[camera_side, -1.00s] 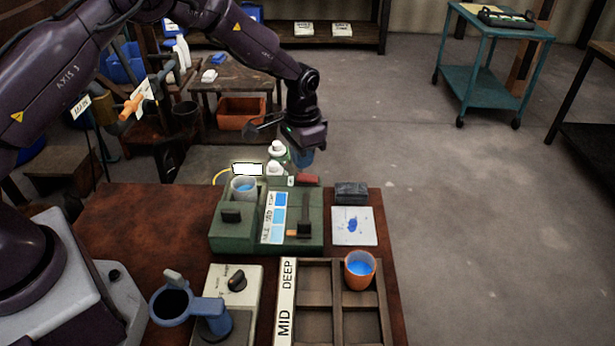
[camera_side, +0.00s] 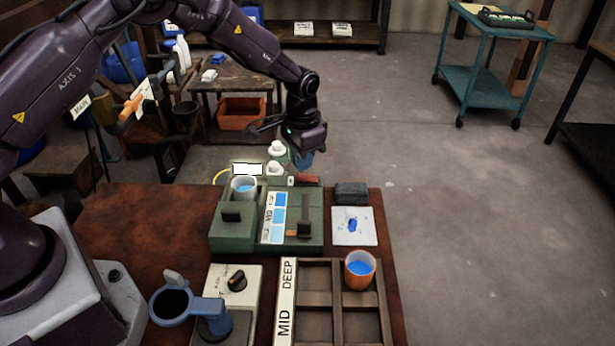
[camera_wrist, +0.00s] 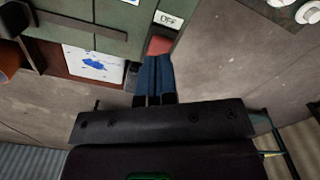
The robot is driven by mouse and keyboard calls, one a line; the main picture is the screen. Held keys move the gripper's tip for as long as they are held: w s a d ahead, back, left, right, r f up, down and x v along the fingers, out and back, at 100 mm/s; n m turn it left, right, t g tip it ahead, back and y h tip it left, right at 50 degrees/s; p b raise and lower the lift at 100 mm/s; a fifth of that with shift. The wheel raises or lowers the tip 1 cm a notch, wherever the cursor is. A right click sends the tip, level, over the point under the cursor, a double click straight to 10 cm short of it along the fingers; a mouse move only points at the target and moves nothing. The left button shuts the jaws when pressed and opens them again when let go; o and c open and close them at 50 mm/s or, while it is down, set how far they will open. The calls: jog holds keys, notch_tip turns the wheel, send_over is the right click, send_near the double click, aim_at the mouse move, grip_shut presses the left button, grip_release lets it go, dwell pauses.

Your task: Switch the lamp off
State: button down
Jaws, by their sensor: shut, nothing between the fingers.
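A bright white lamp panel (camera_side: 247,169) is lit behind a white cup of blue liquid on the green box (camera_side: 232,232). A red switch (camera_side: 307,180) is at the box's far right edge, and it also shows in the wrist view (camera_wrist: 160,45) beside a white label reading OFF (camera_wrist: 169,19). My gripper (camera_side: 303,162) is above and just behind the red switch. In the wrist view its blue fingers (camera_wrist: 154,62) are together and empty, with their tips at the edge of the red switch. I cannot tell whether they touch it.
White-capped bottles (camera_side: 277,148) stand close left of my gripper. A dark block (camera_side: 351,192) and a blue-stained white card (camera_side: 353,226) lie right of the box. An orange cup of blue liquid (camera_side: 360,283) sits in the divided tray (camera_side: 288,300). Open floor lies to the right.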

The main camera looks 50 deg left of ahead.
aim_at(301, 177)
jog(key=shift+f, duration=1.35)
dwell(0.5)
jog(key=shift+r, duration=3.5)
jog(key=shift+s+f, duration=0.15)
jog(key=shift+s, duration=0.05)
jog(key=shift+s+f+n+g, duration=0.15)
jog(key=shift+s+f+g, duration=0.1)
jog(key=shift+s, duration=0.2)
jog(key=shift+s+f+n+g, duration=0.15)
jog(key=shift+s+f, duration=0.05)
jog(key=shift+s, duration=0.2)
jog(key=s+a+r+n+t, duration=0.1)
jog(key=s+r+t, duration=0.5)
jog(key=s+r, duration=1.8)
jog(key=s+n, duration=0.1)
jog(key=s, duration=0.3)
jog(key=shift+a, duration=0.3)
